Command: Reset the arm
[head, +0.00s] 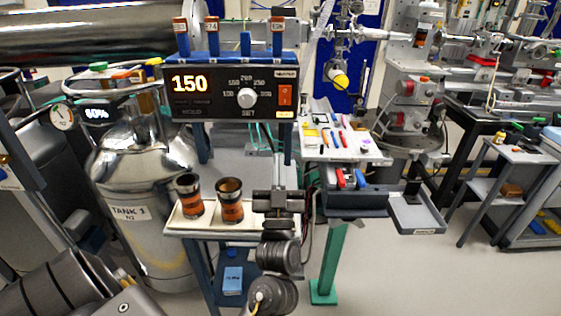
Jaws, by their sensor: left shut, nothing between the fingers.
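My left gripper (277,172) stands in the lower middle of the head view, fingers pointing away from me. It is shut and empty. It overlaps the right end of a small cream shelf (205,226) in the picture; I cannot tell whether it touches. Two orange-and-dark metal cups, a left one (190,197) and a right one (230,202), stand upright on the shelf, left of the gripper and apart from it. My right gripper is not in view.
A controller box (232,94) reading 150 stands above the shelf. A steel tank (140,160) is at left. A tool tray (345,140) and an open drawer (415,212) lie to the right. A green post (328,265) stands below. Floor at lower right is clear.

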